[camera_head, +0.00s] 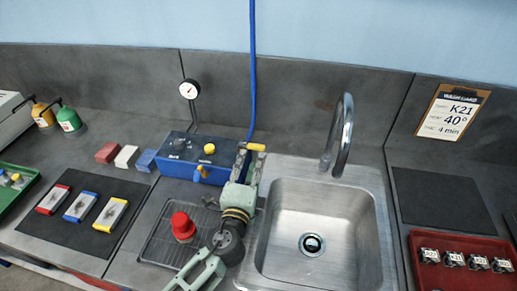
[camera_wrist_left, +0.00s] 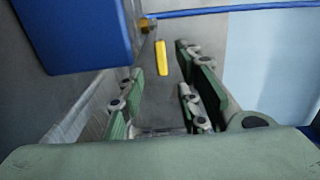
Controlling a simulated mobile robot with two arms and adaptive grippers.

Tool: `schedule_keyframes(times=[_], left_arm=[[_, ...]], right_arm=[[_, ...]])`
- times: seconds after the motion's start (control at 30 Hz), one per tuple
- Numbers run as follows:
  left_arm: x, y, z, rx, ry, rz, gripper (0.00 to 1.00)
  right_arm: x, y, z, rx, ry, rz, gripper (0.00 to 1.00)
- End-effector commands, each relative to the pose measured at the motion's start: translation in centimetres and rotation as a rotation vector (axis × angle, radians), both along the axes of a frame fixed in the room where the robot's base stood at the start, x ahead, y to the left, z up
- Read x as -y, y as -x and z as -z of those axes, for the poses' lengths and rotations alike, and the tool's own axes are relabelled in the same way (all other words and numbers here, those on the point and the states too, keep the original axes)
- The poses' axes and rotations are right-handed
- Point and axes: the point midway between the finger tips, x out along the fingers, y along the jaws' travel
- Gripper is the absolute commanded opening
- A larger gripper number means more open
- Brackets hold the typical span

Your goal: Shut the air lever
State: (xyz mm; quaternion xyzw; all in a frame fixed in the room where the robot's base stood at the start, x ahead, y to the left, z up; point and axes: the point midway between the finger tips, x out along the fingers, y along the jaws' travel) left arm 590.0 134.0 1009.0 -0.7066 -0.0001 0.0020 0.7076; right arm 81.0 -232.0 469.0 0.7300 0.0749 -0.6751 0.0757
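The air lever (camera_head: 257,147) is a short yellow bar on the right of the hose's lower end, behind the sink's left edge. In the left wrist view the lever (camera_wrist_left: 162,58) hangs from a brass valve (camera_wrist_left: 148,24) and lies across the line of the blue hose (camera_wrist_left: 235,11). My left gripper (camera_head: 248,163) reaches up from below with its fingertips close to the lever. In the wrist view its fingers (camera_wrist_left: 161,75) are apart, with the lever showing in the gap towards the tips. I cannot tell whether they touch it. My right gripper is not in view.
A blue box (camera_head: 180,166) with a yellow knob stands just left of my gripper. The steel sink (camera_head: 283,176) and its faucet (camera_head: 345,130) are to the right. A gauge (camera_head: 189,89) stands behind.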

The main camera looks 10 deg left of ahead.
Motion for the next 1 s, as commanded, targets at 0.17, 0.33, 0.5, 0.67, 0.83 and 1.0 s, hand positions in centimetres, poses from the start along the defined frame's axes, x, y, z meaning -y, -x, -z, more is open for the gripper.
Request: schedule_keyframes(times=[0.17, 0.33, 0.5, 0.67, 0.83, 1.0], left_arm=[[0.0, -1.8, -0.2, 0.001, -0.001, -0.001, 0.31], [0.0, -4.7, -0.2, 0.002, -0.001, -0.001, 0.31], [-0.1, -6.8, -0.1, 0.001, 0.000, -0.002, 0.31], [0.0, -7.7, 0.0, 0.000, 0.000, -0.001, 0.31], [0.0, -7.7, 0.0, 0.000, 0.001, 0.000, 0.31], [0.0, -7.7, 0.0, 0.000, 0.001, -0.001, 0.24]], right_arm=[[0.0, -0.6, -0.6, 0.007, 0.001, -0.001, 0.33], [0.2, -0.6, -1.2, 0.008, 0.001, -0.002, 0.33], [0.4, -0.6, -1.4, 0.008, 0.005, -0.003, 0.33], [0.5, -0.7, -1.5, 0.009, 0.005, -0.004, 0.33], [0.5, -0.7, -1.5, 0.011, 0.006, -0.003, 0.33], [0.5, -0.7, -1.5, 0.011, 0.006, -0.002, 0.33]])
